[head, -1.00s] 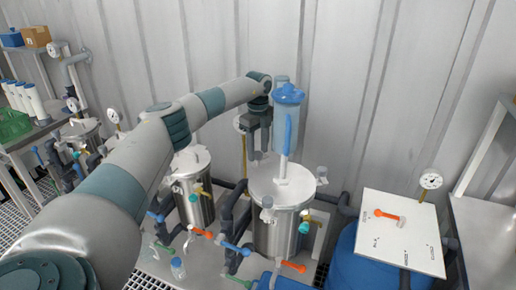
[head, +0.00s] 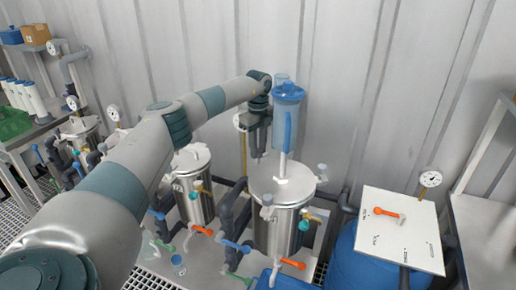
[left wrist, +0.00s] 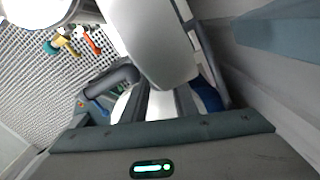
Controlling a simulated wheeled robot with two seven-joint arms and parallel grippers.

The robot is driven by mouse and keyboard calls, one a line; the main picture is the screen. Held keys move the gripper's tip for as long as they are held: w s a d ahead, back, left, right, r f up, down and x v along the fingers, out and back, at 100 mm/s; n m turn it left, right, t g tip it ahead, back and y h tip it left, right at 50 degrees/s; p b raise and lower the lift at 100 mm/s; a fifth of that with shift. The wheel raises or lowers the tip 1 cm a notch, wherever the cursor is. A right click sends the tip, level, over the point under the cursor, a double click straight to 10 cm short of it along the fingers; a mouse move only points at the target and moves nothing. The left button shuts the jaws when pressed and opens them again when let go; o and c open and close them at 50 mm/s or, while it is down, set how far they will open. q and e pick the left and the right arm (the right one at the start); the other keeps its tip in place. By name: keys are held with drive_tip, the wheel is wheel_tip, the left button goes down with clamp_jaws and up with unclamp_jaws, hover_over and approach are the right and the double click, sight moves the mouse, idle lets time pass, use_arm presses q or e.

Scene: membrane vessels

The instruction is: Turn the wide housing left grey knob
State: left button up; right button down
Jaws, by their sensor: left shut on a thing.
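The wide steel housing (head: 272,235) stands upright in the middle of the head view. A grey knob (head: 267,201) is at its front left and another (head: 322,172) at its right. My left gripper (head: 258,154) points down behind the left side of the lid, beside a blue-capped clear canister (head: 288,108). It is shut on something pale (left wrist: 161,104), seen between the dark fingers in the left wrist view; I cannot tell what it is. A large smooth grey-white body (left wrist: 158,42) fills the middle of that view. My right gripper is not in view.
A narrower steel vessel (head: 195,207) stands left of the wide housing, with orange and teal-yellow valves around it. A blue barrel (head: 352,262) with a white panel (head: 405,232) is at the right. Dark pipes run between the vessels. A corrugated wall is close behind.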

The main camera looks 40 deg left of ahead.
use_arm(q)
drive_tip(key=m, duration=0.5)
drive_tip(key=shift+m, duration=0.4)
drive_tip(key=m, duration=0.5)
drive_tip(key=shift+r+m, duration=0.1)
drive_tip(key=shift+m, duration=0.2)
drive_tip(key=shift+b, duration=0.3)
drive_tip(key=o, duration=1.1)
drive_tip(key=shift+c, duration=0.2)
